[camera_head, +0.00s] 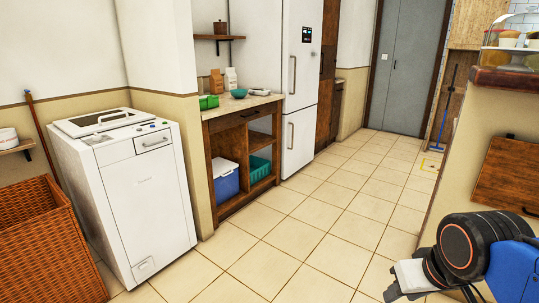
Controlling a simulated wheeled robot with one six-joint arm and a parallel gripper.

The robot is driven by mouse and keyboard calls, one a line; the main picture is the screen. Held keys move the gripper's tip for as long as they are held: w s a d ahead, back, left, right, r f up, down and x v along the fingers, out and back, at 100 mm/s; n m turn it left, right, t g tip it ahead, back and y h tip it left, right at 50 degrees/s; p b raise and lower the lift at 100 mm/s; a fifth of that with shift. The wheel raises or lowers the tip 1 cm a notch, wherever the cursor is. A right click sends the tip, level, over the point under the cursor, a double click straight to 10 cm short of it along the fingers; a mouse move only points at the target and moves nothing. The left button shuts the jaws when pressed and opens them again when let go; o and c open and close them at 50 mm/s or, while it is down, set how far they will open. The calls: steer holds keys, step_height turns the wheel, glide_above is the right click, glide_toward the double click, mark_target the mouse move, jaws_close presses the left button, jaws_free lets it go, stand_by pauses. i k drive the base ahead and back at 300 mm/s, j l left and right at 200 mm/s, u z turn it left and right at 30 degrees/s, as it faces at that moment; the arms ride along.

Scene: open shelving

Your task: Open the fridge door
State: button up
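The white fridge (302,60) stands beyond the wooden counter, against the left-hand wall. Its upper door has a vertical handle (293,75) and a small dark panel near the top. A lower door has its own handle (290,135). Both doors look shut. My arm reaches in at the bottom right, far from the fridge and apart from it. The fingers of my gripper are not clearly visible.
A white top-loading washer (145,205) and a wicker basket (45,250) stand at the left. The wooden counter (240,107) holds a teal bowl. A raised counter (500,82) stands at the right. The tiled floor (310,212) between is clear.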

mark_target(302, 19)
steer(key=i, duration=2.15)
